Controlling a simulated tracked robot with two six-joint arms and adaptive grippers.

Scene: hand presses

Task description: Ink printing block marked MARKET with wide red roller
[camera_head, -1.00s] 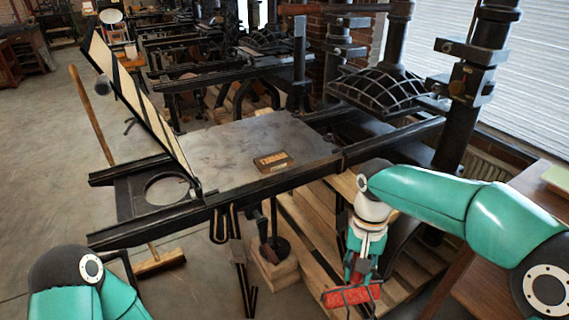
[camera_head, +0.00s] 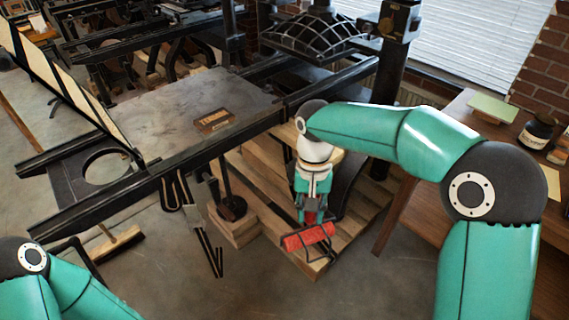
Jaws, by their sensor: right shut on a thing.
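A small printing block (camera_head: 215,120) with a brown face and raised letters lies on the grey press bed (camera_head: 180,105). The letters are too small to read surely. My right gripper (camera_head: 311,212) hangs pointing down in front of the press, to the right of and nearer than the block. It is shut on the wide red roller (camera_head: 308,236), which hangs roughly level below it, clear of the block. The roller's handle is mostly hidden by the fingers. Only part of my left arm shows at the bottom left; its gripper is out of view.
A dark rail (camera_head: 150,180) runs along the near side of the bed. A hinged frame (camera_head: 75,90) stands tilted at the bed's left. The press's ribbed platen (camera_head: 315,32) is at the back right. A wooden table (camera_head: 455,125) with a dark jar (camera_head: 537,131) is at the right.

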